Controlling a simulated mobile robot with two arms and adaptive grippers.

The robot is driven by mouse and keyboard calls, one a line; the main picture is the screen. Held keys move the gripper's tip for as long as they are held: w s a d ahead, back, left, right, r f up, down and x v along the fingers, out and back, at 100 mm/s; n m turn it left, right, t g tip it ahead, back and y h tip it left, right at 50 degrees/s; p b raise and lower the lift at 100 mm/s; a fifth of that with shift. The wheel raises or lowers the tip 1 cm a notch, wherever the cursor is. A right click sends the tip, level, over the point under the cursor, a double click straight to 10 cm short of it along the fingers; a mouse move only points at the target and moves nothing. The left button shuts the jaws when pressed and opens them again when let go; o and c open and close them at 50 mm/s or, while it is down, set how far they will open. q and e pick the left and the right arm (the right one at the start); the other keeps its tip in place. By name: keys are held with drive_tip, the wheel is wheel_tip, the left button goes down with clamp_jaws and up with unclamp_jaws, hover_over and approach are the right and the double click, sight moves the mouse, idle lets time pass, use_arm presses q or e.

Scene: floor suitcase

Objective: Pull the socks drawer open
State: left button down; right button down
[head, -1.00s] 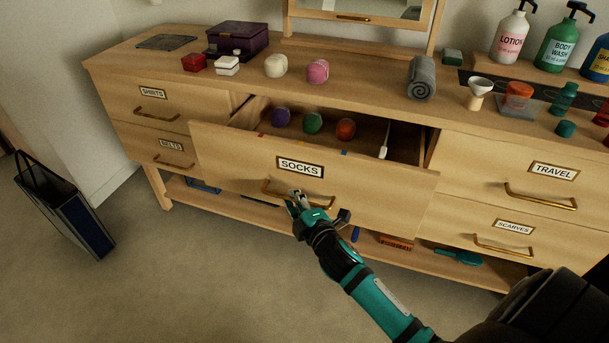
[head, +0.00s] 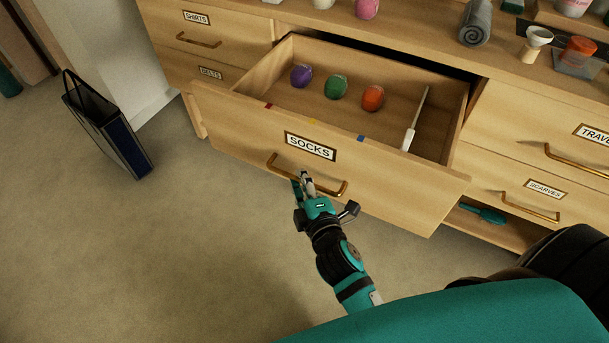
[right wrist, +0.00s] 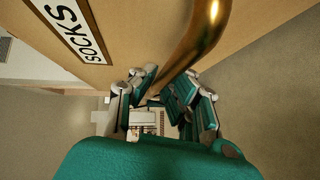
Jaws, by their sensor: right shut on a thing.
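The socks drawer (head: 240,125) stands well out from the dresser, and its inside shows in the head view. It holds a purple rolled sock (head: 301,76), a green one (head: 336,86) and an orange one (head: 372,98). A brass handle (head: 330,187) runs under the SOCKS label (head: 310,147). My right gripper (head: 304,180) is at the left part of this handle, shut on it. In the right wrist view the handle (right wrist: 200,45) runs down between the fingers (right wrist: 155,95). My left gripper is not in view.
A white stick-like thing (head: 409,137) lies at the drawer's right side. The travel and scarves drawers, with the scarves handle (head: 530,207), are closed on the right. A dark bag (head: 110,130) stands on the floor at left. The floor before the drawer is clear.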

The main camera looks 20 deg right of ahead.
drive_tip(key=shift+a+r, duration=0.1)
drive_tip(key=shift+r, duration=0.1)
drive_tip(key=c, duration=1.4)
unclamp_jaws()
drive_tip(key=shift+f, duration=0.1)
